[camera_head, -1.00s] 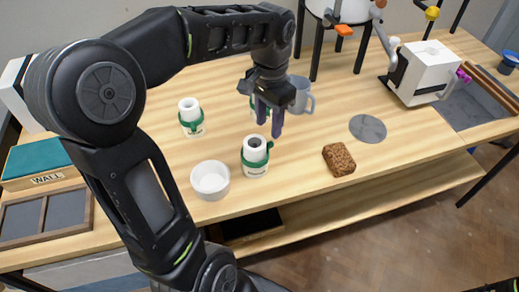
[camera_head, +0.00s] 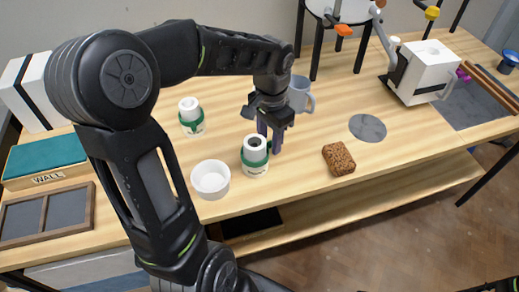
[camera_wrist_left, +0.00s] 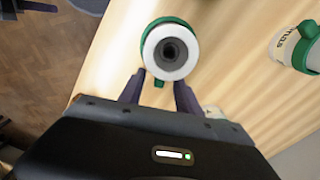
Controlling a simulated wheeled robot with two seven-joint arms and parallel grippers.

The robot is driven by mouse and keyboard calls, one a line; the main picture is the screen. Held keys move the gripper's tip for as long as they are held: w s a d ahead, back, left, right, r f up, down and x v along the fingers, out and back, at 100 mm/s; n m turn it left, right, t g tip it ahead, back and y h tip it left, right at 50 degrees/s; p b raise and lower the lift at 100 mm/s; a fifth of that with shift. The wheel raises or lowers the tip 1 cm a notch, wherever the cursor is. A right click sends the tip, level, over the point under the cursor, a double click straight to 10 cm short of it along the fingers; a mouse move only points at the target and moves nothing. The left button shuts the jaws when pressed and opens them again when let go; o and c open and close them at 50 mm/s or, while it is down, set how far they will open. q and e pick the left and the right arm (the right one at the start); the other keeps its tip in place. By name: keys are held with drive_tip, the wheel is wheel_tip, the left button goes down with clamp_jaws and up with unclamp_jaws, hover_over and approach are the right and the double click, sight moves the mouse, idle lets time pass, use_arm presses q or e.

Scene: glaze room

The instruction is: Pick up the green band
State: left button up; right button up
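A white jar (camera_head: 256,168) with a dark hole in its top stands near the table's front edge. A green band (camera_head: 246,161) with a small tab is around it. In the left wrist view, the band (camera_wrist_left: 149,27) rings the jar's white top (camera_wrist_left: 170,68), and its tab (camera_wrist_left: 158,84) shows between my fingers. My left gripper (camera_head: 270,141) is open and empty, pointing down just behind and right of this jar. A second white jar (camera_head: 190,105) with a green band (camera_head: 192,123) stands behind left. The wrist view shows another green-banded jar (camera_wrist_left: 285,45) at upper right.
A white bowl (camera_head: 211,190) stands close left of the front jar. A grey-blue mug (camera_head: 300,93) is behind my gripper. A brown sponge-like block (camera_head: 339,159) and a grey disc (camera_head: 367,128) lie to the right, with bare table between.

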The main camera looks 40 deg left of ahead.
use_arm(q)
drive_tip(key=shift+c, duration=0.2)
idle(0.3)
clamp_jaws()
idle(0.4)
